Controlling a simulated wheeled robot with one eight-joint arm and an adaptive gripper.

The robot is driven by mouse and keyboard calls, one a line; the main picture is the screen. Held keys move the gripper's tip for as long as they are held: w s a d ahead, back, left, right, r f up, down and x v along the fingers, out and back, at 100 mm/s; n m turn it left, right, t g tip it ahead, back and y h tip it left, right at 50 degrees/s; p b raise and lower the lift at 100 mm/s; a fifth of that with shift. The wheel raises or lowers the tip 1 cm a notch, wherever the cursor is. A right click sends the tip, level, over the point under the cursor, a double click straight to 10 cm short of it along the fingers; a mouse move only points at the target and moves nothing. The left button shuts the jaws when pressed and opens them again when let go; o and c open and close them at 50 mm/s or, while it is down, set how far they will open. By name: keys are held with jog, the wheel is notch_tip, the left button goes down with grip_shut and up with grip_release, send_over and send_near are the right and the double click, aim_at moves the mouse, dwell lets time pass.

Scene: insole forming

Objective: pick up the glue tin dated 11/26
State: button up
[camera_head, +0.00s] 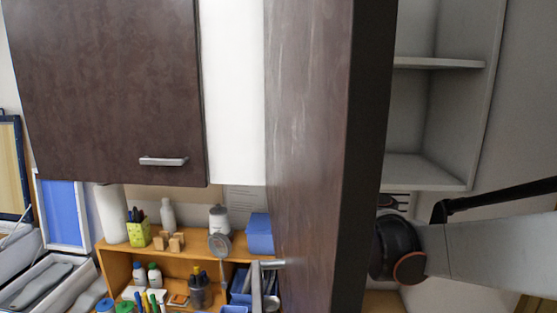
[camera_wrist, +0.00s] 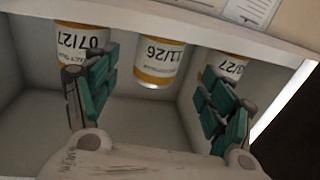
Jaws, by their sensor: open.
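The glue tin dated 11/26 (camera_wrist: 158,62) is white-labelled with an orange-yellow band and stands in the middle of a row of three in the wrist view. My gripper (camera_wrist: 160,78) is open, its green-padded fingers to the left and right of that tin in the picture. Nothing is held, and the tin looks a little beyond the fingertips. A tin dated 07/27 (camera_wrist: 82,40) is at the left, partly behind the left finger. A third tin (camera_wrist: 222,66), its date ending in /27, is partly covered by the right finger. The head view shows neither tins nor fingers.
The tins are inside a pale cupboard compartment with close walls (camera_wrist: 27,112). In the head view, an open dark cupboard door (camera_head: 312,150) stands left of my arm, with grey shelves (camera_head: 425,172) behind it. A wooden desk organiser (camera_head: 185,258) with bottles and pens is below left.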

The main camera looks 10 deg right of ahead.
jog(key=shift+w+d+r+p, duration=0.15)
jog(key=shift+w+p, duration=0.2)
jog(key=shift+w, duration=1)
jog(key=shift+w+d+f+p, duration=0.15)
jog(key=shift+w+p, duration=0.25)
jog(key=shift+w, duration=1)
jog(key=shift+w+d+r+p, duration=0.1)
jog(key=shift+w+d+p, duration=0.2)
jog(key=shift+w, duration=1.05)
jog(key=shift+a, duration=0.1)
jog(key=c, duration=1.3)
